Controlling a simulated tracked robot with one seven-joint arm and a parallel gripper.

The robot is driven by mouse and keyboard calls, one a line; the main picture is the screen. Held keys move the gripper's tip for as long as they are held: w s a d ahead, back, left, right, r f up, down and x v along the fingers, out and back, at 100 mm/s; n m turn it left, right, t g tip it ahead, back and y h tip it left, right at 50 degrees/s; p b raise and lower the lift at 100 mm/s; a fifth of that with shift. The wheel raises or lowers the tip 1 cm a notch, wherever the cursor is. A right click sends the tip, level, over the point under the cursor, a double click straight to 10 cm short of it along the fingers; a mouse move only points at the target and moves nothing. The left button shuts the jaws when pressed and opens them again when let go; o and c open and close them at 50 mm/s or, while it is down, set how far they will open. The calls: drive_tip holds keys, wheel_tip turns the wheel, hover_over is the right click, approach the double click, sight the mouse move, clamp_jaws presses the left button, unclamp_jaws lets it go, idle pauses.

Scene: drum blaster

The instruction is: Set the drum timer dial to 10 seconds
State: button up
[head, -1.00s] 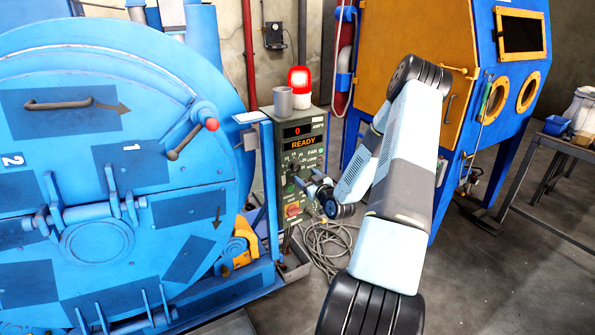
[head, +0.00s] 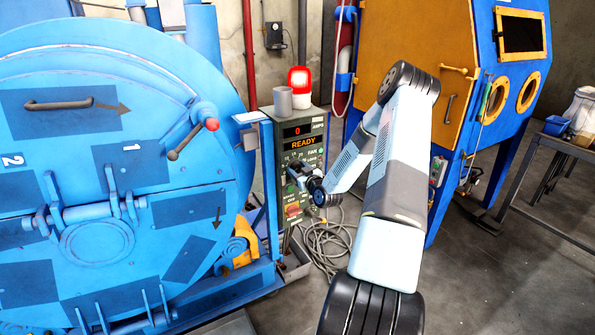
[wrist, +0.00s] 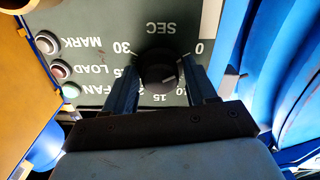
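The timer dial (wrist: 158,68) is a round black knob in the wrist view, on a dark green panel whose markings appear upside down. SEC, 0, 15 and 30 are legible around it; other numbers are partly covered. The dial's pointer is too dark to read. My gripper (wrist: 160,82) has its two blue fingers spread, one on each side of the knob; whether they touch it I cannot tell. In the head view my gripper (head: 296,172) is at the control box (head: 312,128) and hides the dial. The display shows a red 0 and READY.
Beside the dial are the MARK (wrist: 47,42), LOAD (wrist: 60,69) and FAN (wrist: 70,91) buttons. A lit red beacon (head: 300,80) and grey cup (head: 283,99) top the box. The blue drum (head: 100,200) stands left; a blue and orange cabinet (head: 420,40) stands behind my arm.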

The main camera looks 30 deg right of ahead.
drive_tip(key=c, duration=0.7)
drive_tip(key=shift+a, duration=0.15)
drive_tip(key=shift+c, duration=0.4)
drive_tip(key=m, duration=0.7)
drive_tip(key=shift+m, duration=0.3)
drive_tip(key=m, duration=0.4)
drive_tip(key=shift+d+m, duration=0.2)
drive_tip(key=shift+m, duration=1.9)
